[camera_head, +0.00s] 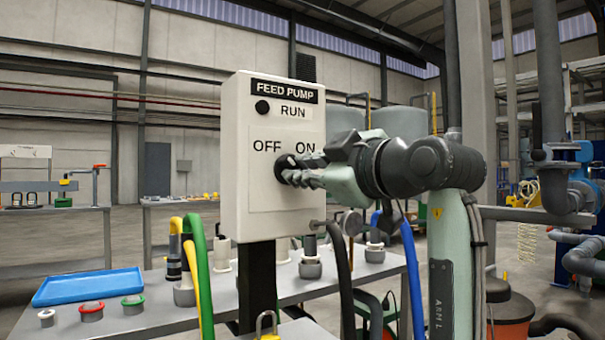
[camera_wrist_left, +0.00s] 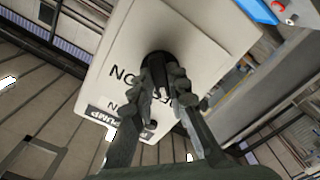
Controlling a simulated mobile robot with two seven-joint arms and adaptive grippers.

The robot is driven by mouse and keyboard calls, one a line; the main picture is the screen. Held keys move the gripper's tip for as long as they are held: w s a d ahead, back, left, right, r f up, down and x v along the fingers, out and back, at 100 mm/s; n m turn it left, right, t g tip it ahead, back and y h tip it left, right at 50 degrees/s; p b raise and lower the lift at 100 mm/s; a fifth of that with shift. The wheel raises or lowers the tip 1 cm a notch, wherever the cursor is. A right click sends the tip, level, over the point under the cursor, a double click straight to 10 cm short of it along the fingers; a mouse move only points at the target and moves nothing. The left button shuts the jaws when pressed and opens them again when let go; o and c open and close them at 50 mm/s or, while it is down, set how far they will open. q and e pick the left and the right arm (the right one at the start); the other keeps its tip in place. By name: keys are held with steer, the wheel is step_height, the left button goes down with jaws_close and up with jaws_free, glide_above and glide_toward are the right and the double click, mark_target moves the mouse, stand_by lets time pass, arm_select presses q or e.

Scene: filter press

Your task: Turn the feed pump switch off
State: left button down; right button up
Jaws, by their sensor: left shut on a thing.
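The feed pump control box (camera_head: 240,210) is a pale box on a black post, labelled FEED PUMP, with a dark round RUN lamp (camera_head: 262,107). Below the lamp are the words OFF at left and ON at right. The black rotary switch (camera_head: 281,168) sits under these words, partly covered by my left gripper (camera_head: 298,174). My left gripper is shut on the switch knob, reaching in from the right side of the box front. In the left wrist view the fingers (camera_wrist_left: 165,88) close around the black knob (camera_wrist_left: 157,62). Which way the knob points is hard to tell. My right gripper is not in view.
A grey bench (camera_head: 150,319) behind the box carries a blue tray (camera_head: 88,287), several coloured-ring fittings and upright hoses in green, yellow, black and blue. Pipes and a blue machine stand at the far right. Open floor lies at the back left.

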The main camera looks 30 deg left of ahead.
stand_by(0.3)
arm_select(q)
steer(key=c, duration=1.5)
jaws_free()
steer(key=shift+d, duration=0.1)
steer(key=v, duration=1.2)
steer(key=shift+s, duration=0.1)
